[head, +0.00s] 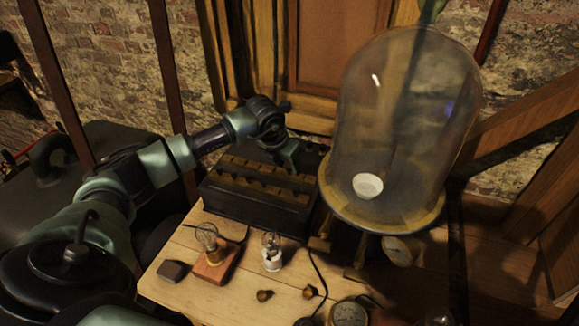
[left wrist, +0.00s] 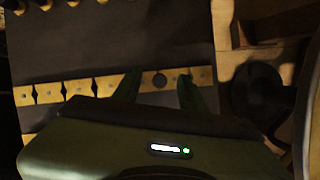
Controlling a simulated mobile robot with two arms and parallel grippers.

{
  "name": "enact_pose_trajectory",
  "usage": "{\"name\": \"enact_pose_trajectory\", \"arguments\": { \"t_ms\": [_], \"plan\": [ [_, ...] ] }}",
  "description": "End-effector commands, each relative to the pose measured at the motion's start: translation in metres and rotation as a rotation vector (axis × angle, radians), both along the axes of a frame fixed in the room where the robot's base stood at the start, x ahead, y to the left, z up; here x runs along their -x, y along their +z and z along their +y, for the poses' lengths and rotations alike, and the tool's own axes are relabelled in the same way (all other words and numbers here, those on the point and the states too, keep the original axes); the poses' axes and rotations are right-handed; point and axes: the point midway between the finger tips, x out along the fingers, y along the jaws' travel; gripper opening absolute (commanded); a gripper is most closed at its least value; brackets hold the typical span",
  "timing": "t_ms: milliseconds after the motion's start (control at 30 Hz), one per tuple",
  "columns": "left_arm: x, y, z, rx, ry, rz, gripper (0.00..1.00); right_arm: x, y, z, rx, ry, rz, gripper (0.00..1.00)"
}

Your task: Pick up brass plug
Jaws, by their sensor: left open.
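My left gripper (head: 291,160) hangs over the right end of a long black box (head: 255,210) with brass and wooden strips on top. In the left wrist view its two dark fingers (left wrist: 158,86) are apart over a row of brass blocks (left wrist: 105,86). A dark round spot (left wrist: 158,80) lies between the fingertips; I cannot tell whether it is a hole or a plug's top. Several brass plugs (left wrist: 45,5) show at the wrist view's top left edge. Two small brass pieces, one left (head: 264,295) and one right (head: 310,291), lie on the table. My right gripper is not seen.
A tall glass bell jar (head: 405,120) on a brass-rimmed stand is close on the right, with a white cup (head: 367,186) inside. Two small bulbs on bases (head: 213,262) (head: 272,258) and a dark block (head: 173,271) stand on the wooden table (head: 200,297) in front.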

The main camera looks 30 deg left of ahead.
Motion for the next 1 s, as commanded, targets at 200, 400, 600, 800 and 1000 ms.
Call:
{"name": "enact_pose_trajectory", "arguments": {
  "t_ms": [200,400,600,800,1000],
  "plan": [
    [0.0,-0.001,0.0,0.0,-0.001,0.0,0.4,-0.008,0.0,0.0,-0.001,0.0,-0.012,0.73],
    [0.0,-0.001,0.0,0.0,0.0,0.0,0.0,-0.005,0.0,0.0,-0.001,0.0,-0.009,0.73],
    [0.0,-0.001,0.0,0.0,0.0,-0.001,0.0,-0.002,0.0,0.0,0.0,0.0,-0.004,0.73],
    [-0.001,0.005,0.0,0.0,0.0,-0.003,0.0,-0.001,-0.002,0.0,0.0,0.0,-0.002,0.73],
    [-0.001,0.03,0.0,0.0,0.0,-0.006,0.0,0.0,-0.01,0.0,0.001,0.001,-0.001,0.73]
  ]
}}
